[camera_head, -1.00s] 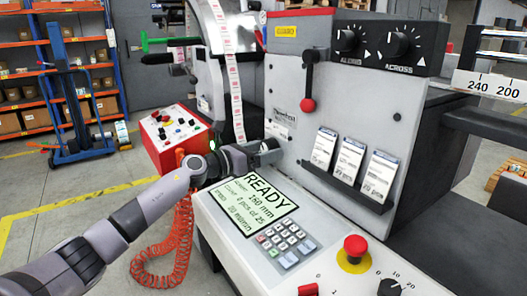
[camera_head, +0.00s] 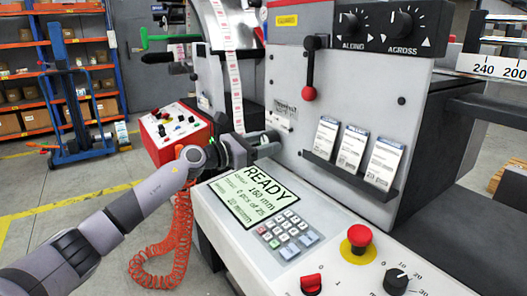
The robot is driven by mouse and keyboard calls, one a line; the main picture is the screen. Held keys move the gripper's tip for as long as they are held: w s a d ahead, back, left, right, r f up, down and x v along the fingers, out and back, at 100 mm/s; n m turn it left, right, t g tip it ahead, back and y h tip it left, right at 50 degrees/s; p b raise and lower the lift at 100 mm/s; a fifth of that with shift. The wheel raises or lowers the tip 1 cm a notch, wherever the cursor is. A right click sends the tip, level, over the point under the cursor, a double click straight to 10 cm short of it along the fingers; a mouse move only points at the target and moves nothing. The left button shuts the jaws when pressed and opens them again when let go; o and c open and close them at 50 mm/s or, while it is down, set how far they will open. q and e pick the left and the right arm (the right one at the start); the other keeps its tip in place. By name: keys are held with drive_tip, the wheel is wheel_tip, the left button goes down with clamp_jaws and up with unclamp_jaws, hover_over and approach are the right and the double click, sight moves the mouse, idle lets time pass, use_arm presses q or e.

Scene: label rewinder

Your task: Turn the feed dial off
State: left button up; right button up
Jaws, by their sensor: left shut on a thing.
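My left gripper (camera_head: 266,146) reaches in from the left to the upright panel, above the display. It is shut on a small part there that the fingers mostly hide; I cannot tell what it is. It is well away from the dial. My right gripper is not in view.
The console carries a display (camera_head: 254,197) reading READY, a keypad (camera_head: 287,233), a red stop button (camera_head: 358,238) and a red switch (camera_head: 311,285). A red-knobbed lever (camera_head: 309,92) and a card rack (camera_head: 345,183) stand out from the panel. A red coiled hose (camera_head: 181,240) hangs at left.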

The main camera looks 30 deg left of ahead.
use_arm(q)
drive_tip(key=m+b, duration=0.2)
drive_tip(key=shift+f+m, duration=0.25)
drive_tip(key=shift+m, duration=0.05)
drive_tip(key=shift+m+b, duration=0.5)
drive_tip(key=shift+b, duration=0.25)
drive_tip(key=shift+r+m+b, duration=0.15)
drive_tip(key=shift+m+b, duration=0.4)
drive_tip(key=shift+m, duration=0.15)
drive_tip(key=shift+a, duration=0.1)
drive_tip(key=o, duration=1)
drive_tip(key=shift+w, duration=0.1)
drive_tip(key=shift+o, duration=0.2)
